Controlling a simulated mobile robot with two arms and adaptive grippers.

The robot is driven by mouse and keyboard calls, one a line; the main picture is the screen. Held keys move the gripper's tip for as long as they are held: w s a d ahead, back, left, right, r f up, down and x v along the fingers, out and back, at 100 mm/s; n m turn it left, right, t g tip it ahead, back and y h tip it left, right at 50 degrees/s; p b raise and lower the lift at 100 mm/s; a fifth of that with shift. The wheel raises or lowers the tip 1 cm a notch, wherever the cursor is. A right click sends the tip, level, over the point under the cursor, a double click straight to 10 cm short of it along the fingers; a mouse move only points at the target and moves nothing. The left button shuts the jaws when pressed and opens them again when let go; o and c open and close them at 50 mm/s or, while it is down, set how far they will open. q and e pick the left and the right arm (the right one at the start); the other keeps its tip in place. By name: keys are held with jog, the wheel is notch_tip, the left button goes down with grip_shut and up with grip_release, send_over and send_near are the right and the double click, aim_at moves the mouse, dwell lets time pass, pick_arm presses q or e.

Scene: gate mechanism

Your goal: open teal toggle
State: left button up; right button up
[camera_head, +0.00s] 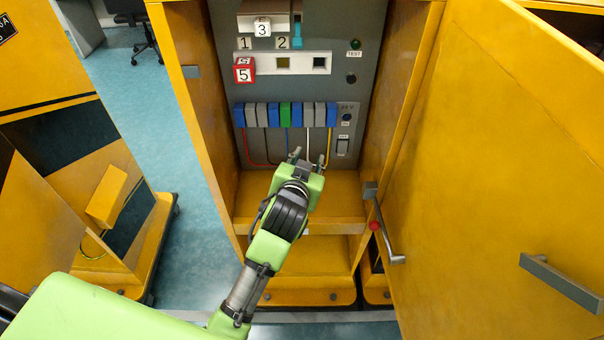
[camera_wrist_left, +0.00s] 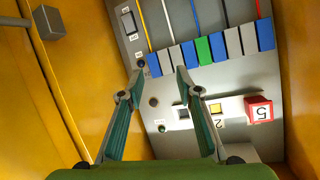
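The teal toggle (camera_head: 297,36) is a small teal lever at the top of the grey panel, just right of the tile marked 2. I cannot make it out in the left wrist view. My left gripper (camera_head: 298,156) is inside the cabinet, well below the toggle and in front of the lower panel. In the left wrist view its two fingers (camera_wrist_left: 158,82) stand apart with nothing between them, pointing at the panel. My right gripper does not show.
A row of blue, grey and green blocks (camera_head: 285,115) lies below, with wires. The yellow cabinet door (camera_head: 490,160) stands open at right; the cabinet's left wall (camera_head: 195,110) is close.

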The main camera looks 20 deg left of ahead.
pick_arm(q)
jog(key=shift+g, duration=0.3)
jog(key=shift+s+a+f, duration=0.1)
jog(key=shift+s+f, duration=0.05)
jog(key=shift+f, duration=0.95)
jog(key=shift+s+a+f, duration=0.1)
jog(key=shift+f, duration=1)
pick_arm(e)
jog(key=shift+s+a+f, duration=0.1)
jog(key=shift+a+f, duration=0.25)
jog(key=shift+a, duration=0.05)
pick_arm(q)
jog(key=shift+d, duration=0.1)
